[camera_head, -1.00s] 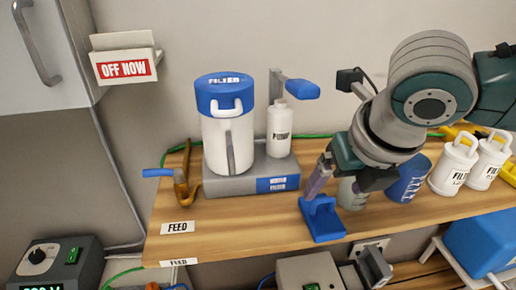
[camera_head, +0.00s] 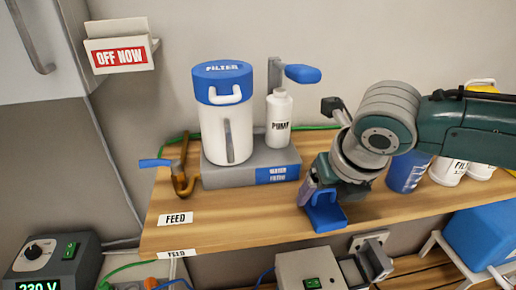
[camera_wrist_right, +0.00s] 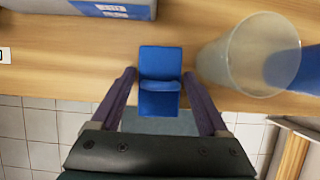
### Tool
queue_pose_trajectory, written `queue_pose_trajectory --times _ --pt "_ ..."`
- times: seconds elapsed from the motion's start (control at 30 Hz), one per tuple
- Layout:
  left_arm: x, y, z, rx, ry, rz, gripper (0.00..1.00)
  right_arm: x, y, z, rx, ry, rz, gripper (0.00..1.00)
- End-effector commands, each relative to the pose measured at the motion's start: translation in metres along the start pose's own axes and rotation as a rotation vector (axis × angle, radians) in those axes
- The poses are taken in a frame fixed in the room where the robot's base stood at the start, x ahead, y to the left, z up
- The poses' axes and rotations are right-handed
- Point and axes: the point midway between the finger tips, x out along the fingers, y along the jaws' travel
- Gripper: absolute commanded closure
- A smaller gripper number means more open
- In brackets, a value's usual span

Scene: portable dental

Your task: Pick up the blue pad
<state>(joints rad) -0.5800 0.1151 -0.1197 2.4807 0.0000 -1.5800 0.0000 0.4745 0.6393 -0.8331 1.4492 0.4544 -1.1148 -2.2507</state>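The blue pad (camera_head: 327,217) lies near the front edge of the wooden shelf, with a raised blue handle on it. In the right wrist view the blue pad (camera_wrist_right: 160,72) sits between and slightly ahead of the two purple fingers. My right gripper (camera_head: 315,192) is over the pad and hides part of its handle. In the right wrist view the right gripper (camera_wrist_right: 160,78) is open, with a gap between each finger and the pad. My left gripper is not in view.
A translucent cup (camera_wrist_right: 242,62) stands close to the right of the pad, with a blue cup (camera_head: 407,172) beside it. The grey filter base (camera_head: 220,178) is behind and left. White filter jars (camera_head: 448,170) stand further right.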

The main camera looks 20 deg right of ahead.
Motion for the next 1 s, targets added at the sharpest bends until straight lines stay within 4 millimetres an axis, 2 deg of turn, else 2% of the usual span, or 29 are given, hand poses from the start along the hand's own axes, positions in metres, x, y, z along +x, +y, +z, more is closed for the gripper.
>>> queue_pose_trajectory --times 0.07,0.5,0.77,0.87,1.0 --pt "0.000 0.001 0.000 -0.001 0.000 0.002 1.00 0.000 0.000 0.000 0.000 0.000 0.000 0.32" --pt "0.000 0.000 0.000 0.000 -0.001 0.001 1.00 0.000 0.000 0.000 0.000 0.000 0.000 0.82" --pt "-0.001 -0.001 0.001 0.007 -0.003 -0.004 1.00 -0.002 0.000 0.001 0.000 -0.001 0.000 0.83" --pt "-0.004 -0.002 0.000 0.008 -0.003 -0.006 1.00 -0.013 -0.001 0.007 -0.001 -0.003 -0.001 0.84" --pt "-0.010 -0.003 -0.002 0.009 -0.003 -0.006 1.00 -0.040 0.000 0.019 -0.001 -0.006 0.000 0.84"
